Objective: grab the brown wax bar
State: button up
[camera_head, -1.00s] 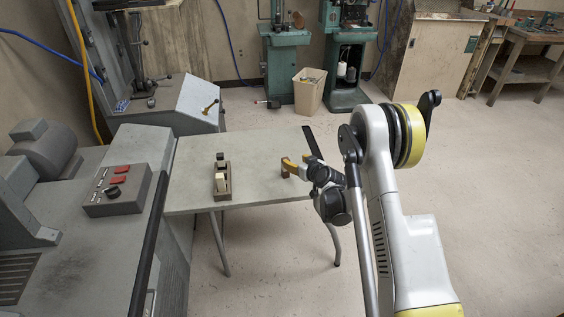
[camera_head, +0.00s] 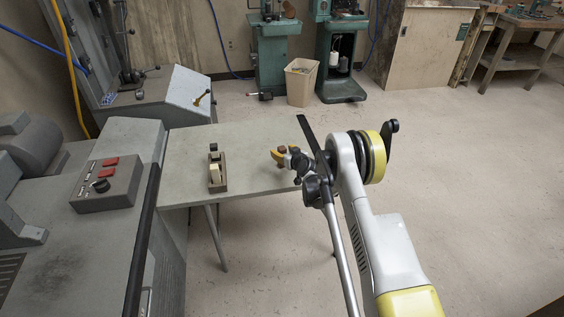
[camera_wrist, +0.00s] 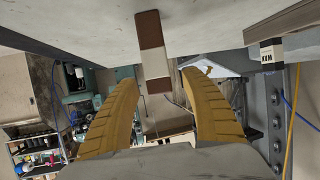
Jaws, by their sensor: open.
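The brown wax bar, with a pale band around its middle, shows in the wrist view (camera_wrist: 152,50). It stands out from the table surface, its near end lying between my fingertips with a gap on each side. In the head view my gripper (camera_head: 279,156) is low over the table's right side.
A grey machine with a control box (camera_head: 106,186) stands left. A cardboard bin (camera_head: 301,82) is behind. The floor to the right is clear.

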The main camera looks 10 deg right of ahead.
jog(key=shift+w+a+f, duration=0.1)
jog(key=shift+w, duration=0.35)
grip_shut()
